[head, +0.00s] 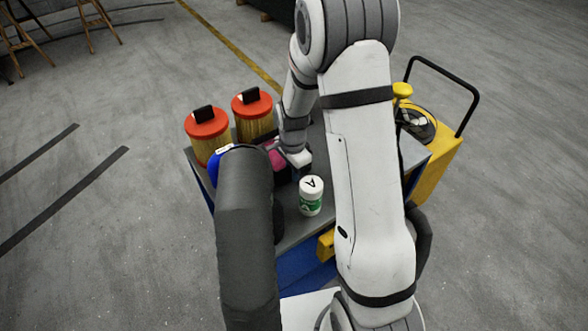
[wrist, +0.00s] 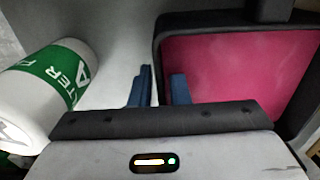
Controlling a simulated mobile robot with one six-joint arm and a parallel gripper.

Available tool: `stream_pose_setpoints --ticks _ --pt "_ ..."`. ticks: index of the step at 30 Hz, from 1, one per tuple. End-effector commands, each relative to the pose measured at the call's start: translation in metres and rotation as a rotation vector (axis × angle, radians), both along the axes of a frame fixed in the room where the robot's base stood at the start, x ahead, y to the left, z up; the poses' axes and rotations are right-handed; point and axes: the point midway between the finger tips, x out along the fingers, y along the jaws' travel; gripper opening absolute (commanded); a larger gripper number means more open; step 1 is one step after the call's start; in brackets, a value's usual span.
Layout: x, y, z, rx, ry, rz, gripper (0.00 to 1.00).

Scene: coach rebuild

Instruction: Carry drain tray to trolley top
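The drain tray (wrist: 240,75) is a black-walled tray with a pink-red inside, at the right of the wrist view. In the head view only a bit of its pink (head: 277,158) shows behind my arm. My gripper (wrist: 161,88) has its blue fingers on either side of the tray's near left wall, closed to about the wall's thickness. In the head view my gripper (head: 297,172) is over the grey trolley top (head: 302,232). The tray is at the trolley top, largely hidden by my arm; I cannot tell whether it rests there.
A white bottle with a green label (head: 311,196) stands close to the gripper; it also shows in the wrist view (wrist: 45,90). Two red-capped filters (head: 207,135) and a blue item (head: 214,168) are at the left. A yellow cart (head: 436,160) is at the right.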

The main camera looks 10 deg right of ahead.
Motion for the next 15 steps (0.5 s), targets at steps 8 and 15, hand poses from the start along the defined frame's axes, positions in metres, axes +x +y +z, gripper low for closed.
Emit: stream_pose_setpoints --ticks 8,15 --pt "0.000 0.000 0.000 0.000 0.000 0.001 0.25" --pt "0.001 0.001 0.014 0.000 -0.005 0.001 0.25"
